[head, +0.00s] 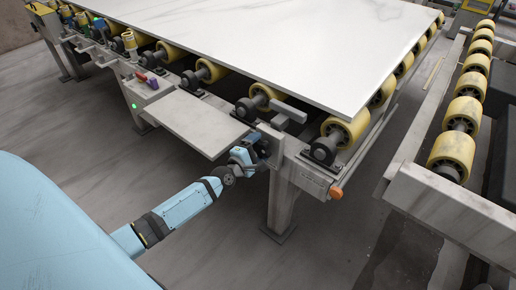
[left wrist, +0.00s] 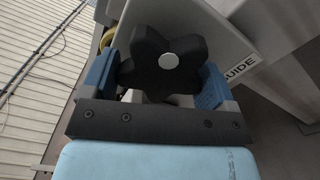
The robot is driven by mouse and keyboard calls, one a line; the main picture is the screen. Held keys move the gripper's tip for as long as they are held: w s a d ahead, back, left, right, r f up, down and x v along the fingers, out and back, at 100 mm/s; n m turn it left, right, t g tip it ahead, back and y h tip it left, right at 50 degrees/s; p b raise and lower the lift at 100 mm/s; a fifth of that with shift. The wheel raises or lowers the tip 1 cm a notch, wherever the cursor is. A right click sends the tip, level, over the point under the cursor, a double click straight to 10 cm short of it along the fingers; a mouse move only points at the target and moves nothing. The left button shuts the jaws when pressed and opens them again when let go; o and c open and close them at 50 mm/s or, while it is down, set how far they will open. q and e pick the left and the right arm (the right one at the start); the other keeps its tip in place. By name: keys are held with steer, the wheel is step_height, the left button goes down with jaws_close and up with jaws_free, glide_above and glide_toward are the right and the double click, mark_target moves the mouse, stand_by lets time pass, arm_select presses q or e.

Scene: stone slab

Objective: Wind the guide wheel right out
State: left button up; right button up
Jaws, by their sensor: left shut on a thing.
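The guide wheel (left wrist: 158,62) is a black, lobed hand knob with a pale round centre, in the middle of the left wrist view. My left gripper (left wrist: 156,80) has its two blue finger pads on either side of the knob and is shut on it. In the head view my left gripper (head: 257,149) is at the front side of the roller table, below its near corner, and mostly hides the knob. A white label reading "GUIDE" (left wrist: 240,70) is on the panel beside the wheel. My right gripper is not in view.
A white stone slab (head: 270,38) lies on yellow rollers (head: 345,130). A flat grey shelf (head: 198,122) sticks out left of my gripper. A grey bar (head: 288,109) stands above it by the slab edge. An orange button (head: 336,193) is to the right. The floor in front is clear.

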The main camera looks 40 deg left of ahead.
arm_select(q)
steer(key=o, duration=0.8)
steer(key=shift+s, duration=0.1)
steer(key=s+a+p, duration=0.1)
steer(key=s, duration=1.2)
steer(key=shift+s, duration=0.3)
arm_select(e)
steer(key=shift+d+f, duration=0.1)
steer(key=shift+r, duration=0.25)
